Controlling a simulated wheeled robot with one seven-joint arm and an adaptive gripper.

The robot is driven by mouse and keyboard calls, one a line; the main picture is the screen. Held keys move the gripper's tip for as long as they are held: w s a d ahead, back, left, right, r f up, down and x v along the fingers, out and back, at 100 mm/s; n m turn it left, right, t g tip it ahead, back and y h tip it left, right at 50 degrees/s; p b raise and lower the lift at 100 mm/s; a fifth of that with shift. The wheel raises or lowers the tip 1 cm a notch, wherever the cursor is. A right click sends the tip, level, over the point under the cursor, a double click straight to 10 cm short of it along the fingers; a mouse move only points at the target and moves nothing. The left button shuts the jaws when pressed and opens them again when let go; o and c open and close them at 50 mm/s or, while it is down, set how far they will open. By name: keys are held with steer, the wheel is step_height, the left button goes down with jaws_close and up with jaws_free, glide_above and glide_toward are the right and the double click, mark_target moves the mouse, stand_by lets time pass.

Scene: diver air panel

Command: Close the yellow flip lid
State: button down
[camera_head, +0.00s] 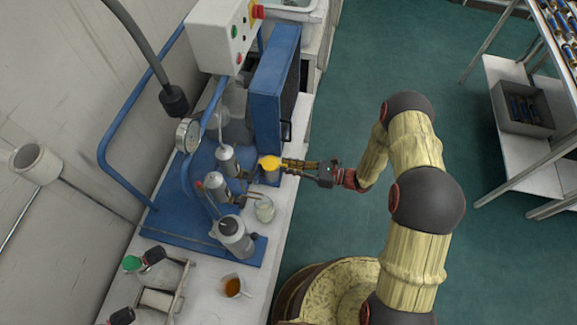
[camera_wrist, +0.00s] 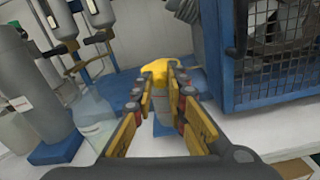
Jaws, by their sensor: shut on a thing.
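The yellow flip lid (camera_head: 269,163) shows as a small yellow round shape on the blue panel unit, beside the blue upright box. In the wrist view the yellow lid (camera_wrist: 170,68) lies straight ahead, at and between my fingertips. My gripper (camera_head: 285,164) reaches in from the right with its fingertips at the lid. In the wrist view my gripper (camera_wrist: 165,72) has its fingers brought near each other on the lid. The fingers cover part of the lid, so its hinge and exact angle cannot be told.
A blue box with a mesh side (camera_wrist: 272,75) stands close on the right. Grey cylinders (camera_head: 232,230) and a glass jar (camera_head: 264,209) stand near the lid. A cup of brown liquid (camera_head: 233,287) is at the front. The green floor (camera_head: 350,130) is clear.

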steer(key=r+h+p, duration=0.1)
steer(key=p, duration=0.2)
steer(key=r+h+p, duration=0.2)
steer(key=p, duration=0.1)
steer(key=a+r+h+p, duration=0.1)
steer(key=r+p, duration=0.1)
steer(key=p, duration=0.1)
steer(key=shift+w+g+h, duration=0.15)
steer(key=shift+g+h, duration=0.15)
steer(key=shift+g, duration=0.1)
steer(key=h+p, duration=0.1)
steer(key=a+r+h+p, duration=0.1)
steer(key=p, duration=0.1)
steer(key=shift+a+r+h, duration=0.1)
steer(key=shift+r+h, duration=0.2)
steer(key=shift+h, duration=0.1)
steer(key=shift+w+a+r, duration=0.15)
steer(key=shift+a+r, duration=0.2)
steer(key=c, duration=2.1)
jaws_free()
steer(key=o, duration=0.3)
steer(key=shift+f, duration=0.1)
